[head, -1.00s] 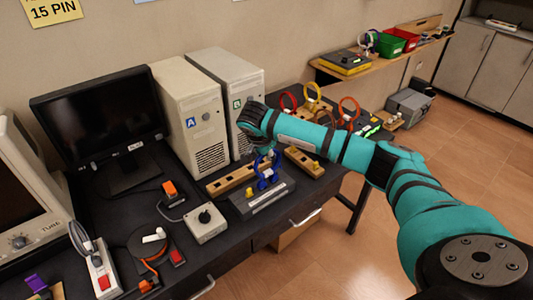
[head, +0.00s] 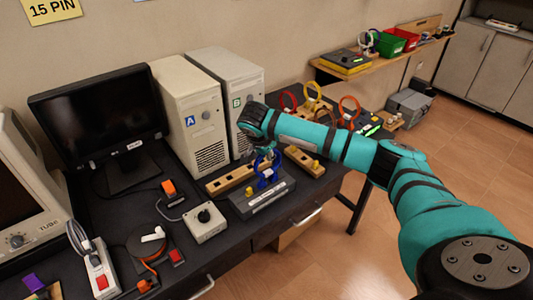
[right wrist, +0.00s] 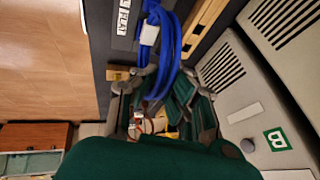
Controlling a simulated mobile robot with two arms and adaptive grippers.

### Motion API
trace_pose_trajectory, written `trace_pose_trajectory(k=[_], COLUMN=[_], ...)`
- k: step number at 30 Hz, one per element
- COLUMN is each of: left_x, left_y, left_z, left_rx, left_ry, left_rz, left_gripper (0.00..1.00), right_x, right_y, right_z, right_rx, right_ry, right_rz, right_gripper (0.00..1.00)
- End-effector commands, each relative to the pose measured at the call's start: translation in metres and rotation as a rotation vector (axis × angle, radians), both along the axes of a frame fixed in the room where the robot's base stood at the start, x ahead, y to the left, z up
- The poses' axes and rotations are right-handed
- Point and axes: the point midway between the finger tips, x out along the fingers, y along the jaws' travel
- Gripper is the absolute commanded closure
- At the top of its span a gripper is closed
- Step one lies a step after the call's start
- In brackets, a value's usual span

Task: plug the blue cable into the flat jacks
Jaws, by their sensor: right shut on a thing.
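The blue cable (head: 266,179) is a coiled loop at the front of the black table, over a dark grey labelled block (head: 259,206). It also shows in the right wrist view (right wrist: 169,45), with a white tag around it. My right gripper (head: 264,158) points down and is shut on the blue cable; its fingers show around the cable in the right wrist view (right wrist: 165,82). I cannot tell whether the cable's ends touch the block, and the flat jacks cannot be made out clearly. My left gripper is not in view.
Wooden strips (head: 232,178) and (head: 302,162) lie beside the block. Computer towers A (head: 190,118) and B (head: 222,90) stand close behind. A grey box with a black knob (head: 205,224) sits to the left. Coloured cable loops (head: 347,110) stand to the right.

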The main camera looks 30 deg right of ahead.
Motion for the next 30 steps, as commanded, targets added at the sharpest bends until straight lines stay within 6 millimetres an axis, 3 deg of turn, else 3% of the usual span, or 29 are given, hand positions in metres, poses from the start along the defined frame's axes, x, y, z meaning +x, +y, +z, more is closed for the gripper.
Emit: trace_pose_trajectory(k=[13, 20, 26, 30], left_x=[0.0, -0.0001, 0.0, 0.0], left_y=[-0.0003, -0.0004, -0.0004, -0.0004], left_z=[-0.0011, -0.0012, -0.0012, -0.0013], left_rx=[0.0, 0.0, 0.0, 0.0], left_ry=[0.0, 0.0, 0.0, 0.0], left_rz=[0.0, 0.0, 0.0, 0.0], left_gripper=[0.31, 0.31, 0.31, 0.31], right_x=[0.0002, 0.0002, -0.0002, -0.0001], right_y=[-0.0002, -0.0002, -0.0001, -0.0001], right_z=[-0.0004, -0.0005, -0.0013, -0.0012], right_rx=[0.0, 0.0, 0.0, 0.0], right_ry=[-0.001, -0.001, 0.0, 0.0], right_rz=[-0.001, -0.001, 0.0, 0.0], right_gripper=[1.0, 0.67, 0.65, 0.46])
